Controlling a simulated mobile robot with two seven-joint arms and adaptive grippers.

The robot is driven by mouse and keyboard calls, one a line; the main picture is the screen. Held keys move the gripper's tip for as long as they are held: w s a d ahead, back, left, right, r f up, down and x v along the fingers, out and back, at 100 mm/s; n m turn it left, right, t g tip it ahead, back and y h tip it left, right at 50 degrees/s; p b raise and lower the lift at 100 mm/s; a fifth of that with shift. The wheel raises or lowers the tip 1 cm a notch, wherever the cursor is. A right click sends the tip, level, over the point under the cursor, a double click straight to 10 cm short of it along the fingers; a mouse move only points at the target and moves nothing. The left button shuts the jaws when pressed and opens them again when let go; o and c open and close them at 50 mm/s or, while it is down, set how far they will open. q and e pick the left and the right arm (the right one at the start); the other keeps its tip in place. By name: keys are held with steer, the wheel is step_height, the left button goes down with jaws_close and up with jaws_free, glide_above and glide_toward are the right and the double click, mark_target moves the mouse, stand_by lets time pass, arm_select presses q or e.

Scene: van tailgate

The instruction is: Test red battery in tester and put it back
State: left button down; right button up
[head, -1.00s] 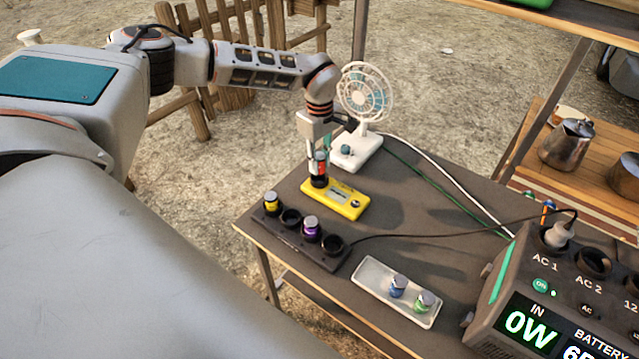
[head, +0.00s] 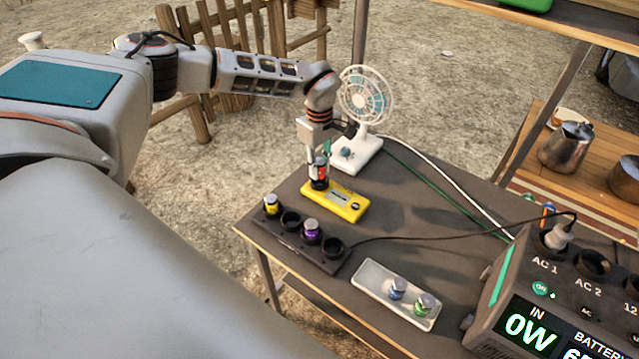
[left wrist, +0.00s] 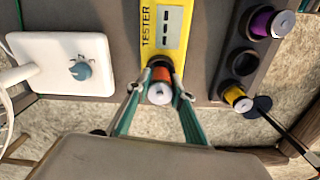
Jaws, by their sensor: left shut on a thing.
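The yellow tester (head: 340,202) lies on the dark table. In the left wrist view the tester (left wrist: 165,30) shows its name and a display with dashes. The red battery (head: 320,171) stands upright at the tester's left end, over its black socket; how deep it sits I cannot tell. My left gripper (head: 319,160) is shut on the red battery from above. In the left wrist view its fingertips (left wrist: 160,92) are on both sides of the battery (left wrist: 160,75). The black charger (head: 290,237) in front holds a yellow and a purple battery; two of its wells are empty. My right gripper is not in view.
A white tray (head: 372,287) with a blue and a green battery lies at the front. A white fan (head: 357,152) stands behind the tester. A power station (head: 545,290) is at the right, with cables crossing the table. Table between tester and power station is clear.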

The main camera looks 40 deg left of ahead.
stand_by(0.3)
arm_select(q)
steer(key=shift+f, duration=0.25)
steer(key=shift+f, duration=0.35)
steer(key=shift+f, duration=0.55)
